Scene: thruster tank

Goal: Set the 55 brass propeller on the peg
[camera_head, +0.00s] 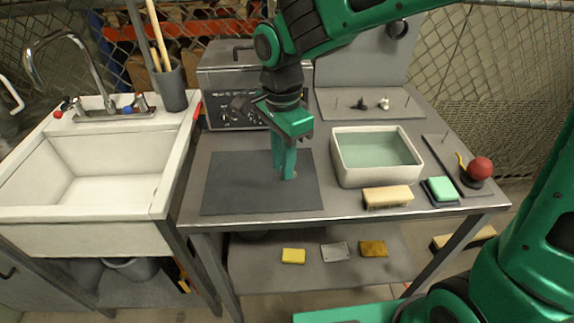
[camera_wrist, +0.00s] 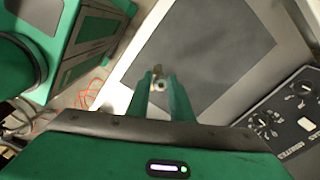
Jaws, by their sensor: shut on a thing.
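My gripper (camera_head: 287,176) is over the dark mat, fingers pointing down. In the wrist view its fingertips (camera_wrist: 161,85) are closed on a small brass-and-grey piece (camera_wrist: 159,83), which looks like the propeller. Its size marking cannot be read, and the fingers hide much of it. In the head view it is only a small brownish spot at the fingertips. Whether it touches the mat I cannot tell. A grey board (camera_head: 345,109) at the back of the bench carries thin upright pegs, a small black propeller-like piece (camera_head: 361,104) and a white one (camera_head: 384,103).
The dark mat (camera_head: 225,190) is otherwise bare. A green block (camera_head: 441,189) and a red ball (camera_head: 480,168) are farther right. A control box (camera_head: 225,110) stands behind; a sink (camera_head: 60,225) is left.

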